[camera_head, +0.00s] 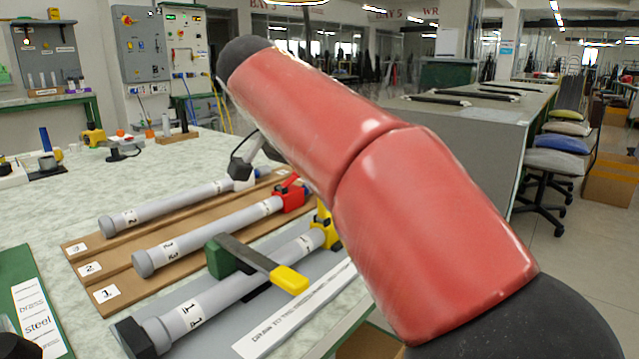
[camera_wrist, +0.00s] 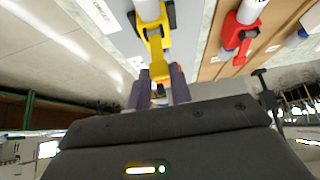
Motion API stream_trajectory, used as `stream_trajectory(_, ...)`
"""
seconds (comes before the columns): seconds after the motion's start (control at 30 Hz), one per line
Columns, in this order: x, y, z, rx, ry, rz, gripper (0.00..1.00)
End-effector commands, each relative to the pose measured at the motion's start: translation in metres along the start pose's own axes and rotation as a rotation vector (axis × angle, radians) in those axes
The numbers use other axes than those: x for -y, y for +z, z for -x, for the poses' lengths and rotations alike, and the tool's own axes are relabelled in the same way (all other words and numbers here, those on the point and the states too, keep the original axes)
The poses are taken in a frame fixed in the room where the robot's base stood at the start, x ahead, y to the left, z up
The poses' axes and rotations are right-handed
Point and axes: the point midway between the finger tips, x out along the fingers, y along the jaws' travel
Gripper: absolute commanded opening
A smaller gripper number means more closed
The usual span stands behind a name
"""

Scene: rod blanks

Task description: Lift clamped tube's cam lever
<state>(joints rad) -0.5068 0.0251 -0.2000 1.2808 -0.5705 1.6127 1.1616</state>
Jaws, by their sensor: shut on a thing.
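A grey tube (camera_head: 205,303) labelled 1 lies on a grey board under a green clamp (camera_head: 222,257) with a dark bar and yellow tip. A yellow collar (camera_head: 327,226) is at its far end, partly hidden by my red arm. In the wrist view, the yellow collar (camera_wrist: 153,32) sits around the tube (camera_wrist: 148,10), and its yellow lever (camera_wrist: 156,55) extends toward me. My gripper (camera_wrist: 161,88) is shut on the lever, with one dark finger on each side. My gripper is hidden behind my arm in the head view.
Tube 2 has a red collar (camera_head: 291,196). A white label strip (camera_head: 285,320) lies on the grey board. A green sheet (camera_head: 20,265) is at left.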

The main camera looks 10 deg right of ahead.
Motion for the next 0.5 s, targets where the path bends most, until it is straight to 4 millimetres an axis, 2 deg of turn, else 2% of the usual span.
stream_trajectory(0.1,0.0002,0.0006,0.0001,0.002,0.001,0.002,0.00)
stream_trajectory(0.13,0.0002,0.0006,0.0001,0.002,0.001,0.002,0.25)
stream_trajectory(0.27,0.0002,0.0005,0.0001,0.002,0.001,0.002,0.42)
stream_trajectory(0.5,0.0002,0.0002,0.0002,0.002,0.000,0.001,0.44)
